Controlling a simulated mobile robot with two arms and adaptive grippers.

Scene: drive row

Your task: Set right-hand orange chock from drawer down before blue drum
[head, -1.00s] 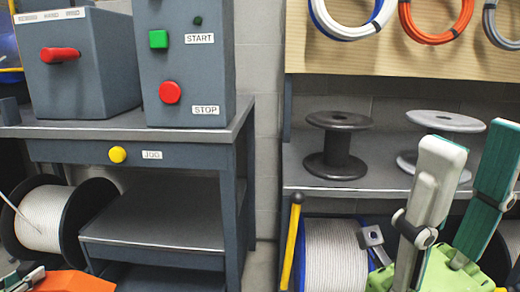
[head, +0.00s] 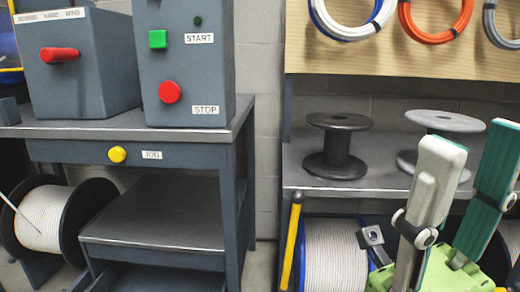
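The blue drum (head: 301,262) stands low on the right, under the grey shelf. Only blue edges of its flanges show around the white cable wound on it. My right gripper (head: 470,150) is in front of the drum's right side, at the right edge of the view. Its two fingers point up, stand apart and hold nothing. No orange chock shows now. My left gripper is out of view. I cannot tell whether a drawer with chocks is in view.
A control bench (head: 90,130) with push buttons stands on the left, with a lower shelf (head: 160,215) under it. A black-flanged cable drum (head: 85,205) is at far left. A yellow bar (head: 292,240) stands beside the blue drum. Empty reels (head: 337,150) sit on the right shelf.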

